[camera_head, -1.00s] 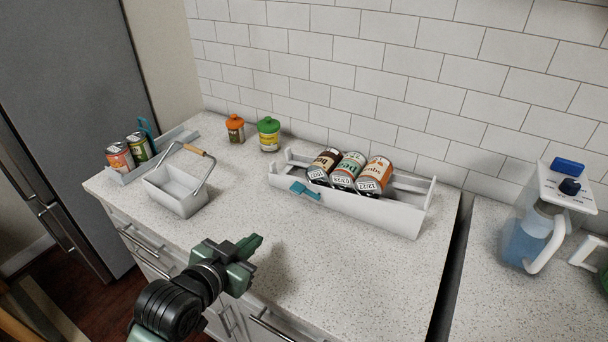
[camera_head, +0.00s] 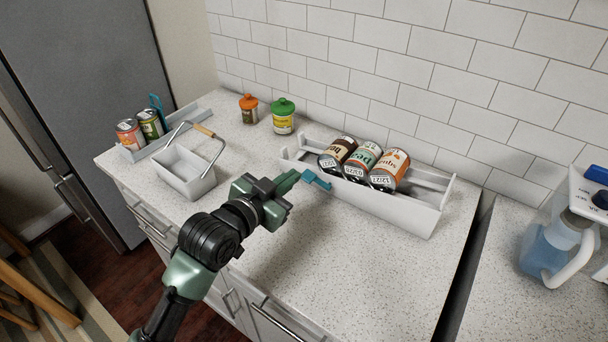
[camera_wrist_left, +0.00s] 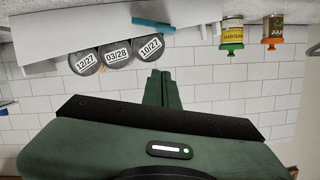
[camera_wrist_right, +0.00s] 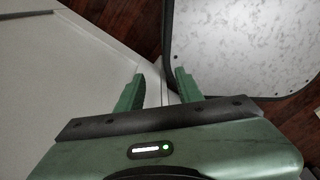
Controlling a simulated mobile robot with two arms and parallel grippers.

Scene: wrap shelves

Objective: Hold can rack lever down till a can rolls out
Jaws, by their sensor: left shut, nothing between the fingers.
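The white can rack (camera_head: 395,208) stands on the counter with three labelled cans (camera_head: 364,163) lying side by side in it. Its teal lever (camera_head: 317,180) sticks out at the rack's left front; it also shows in the left wrist view (camera_wrist_left: 153,25). My left gripper (camera_head: 293,178) is shut and empty, with its tips just left of the lever; I cannot tell if they touch. The left wrist view shows its closed fingers (camera_wrist_left: 158,76) apart from the lever in the picture. My right gripper (camera_wrist_right: 158,85) is open and empty, away from the rack.
A white basket (camera_head: 185,177) with a raised handle stands left of my left gripper. Behind it, two cans (camera_head: 140,128) sit in a grey rack. Orange-lidded (camera_head: 249,108) and green-lidded (camera_head: 283,117) jars stand near the wall. The counter in front of the can rack is clear.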

